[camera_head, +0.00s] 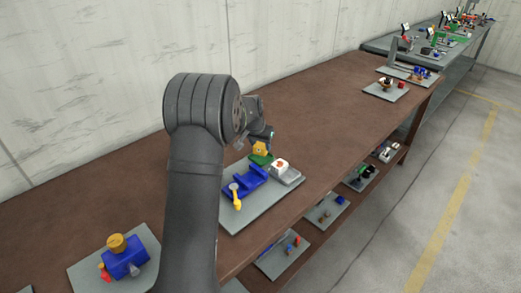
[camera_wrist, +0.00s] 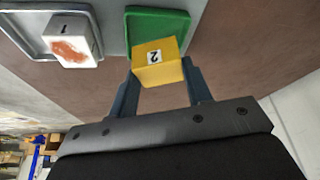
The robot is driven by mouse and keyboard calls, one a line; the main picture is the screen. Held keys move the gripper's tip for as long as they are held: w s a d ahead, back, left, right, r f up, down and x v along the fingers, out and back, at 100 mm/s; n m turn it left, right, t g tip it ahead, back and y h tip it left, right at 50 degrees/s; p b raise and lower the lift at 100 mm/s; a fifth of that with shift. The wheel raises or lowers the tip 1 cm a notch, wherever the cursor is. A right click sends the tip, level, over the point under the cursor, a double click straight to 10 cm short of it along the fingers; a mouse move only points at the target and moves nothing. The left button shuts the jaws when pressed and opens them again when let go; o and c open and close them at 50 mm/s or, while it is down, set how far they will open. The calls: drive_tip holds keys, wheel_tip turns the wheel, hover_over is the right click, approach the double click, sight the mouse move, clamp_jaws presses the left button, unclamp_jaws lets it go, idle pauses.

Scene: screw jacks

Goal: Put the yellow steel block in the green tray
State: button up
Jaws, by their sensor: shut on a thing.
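The yellow steel block (camera_wrist: 157,63), with a "2" label on its face, is held between the two fingers of my gripper (camera_wrist: 158,90) in the wrist view. In the head view the yellow block (camera_head: 260,148) shows just above the green tray (camera_head: 258,160). In the wrist view the green tray (camera_wrist: 150,20) lies behind the block, which overlaps its near edge. I cannot tell whether the block touches the tray. My gripper in the head view (camera_head: 264,141) is partly hidden by my arm.
A white block with a red-orange patch and a "1" label (camera_wrist: 73,41) sits in a grey tray (camera_wrist: 35,22) beside the green one. A blue fixture with a yellow handle (camera_head: 236,196) stands on the same grey plate (camera_head: 262,205). Brown table (camera_head: 330,120) is clear beyond the plate.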

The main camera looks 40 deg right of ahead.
drive_tip(key=shift+f, duration=1.25)
drive_tip(key=shift+f, duration=0.15)
drive_tip(key=o, duration=1.3)
drive_tip(key=shift+o, duration=0.2)
drive_tip(key=shift+a+r, duration=0.1)
drive_tip(key=shift+r, duration=0.3)
drive_tip(key=v, duration=1.1)
drive_tip(key=shift+r, duration=0.2)
drive_tip(key=shift+a, duration=0.1)
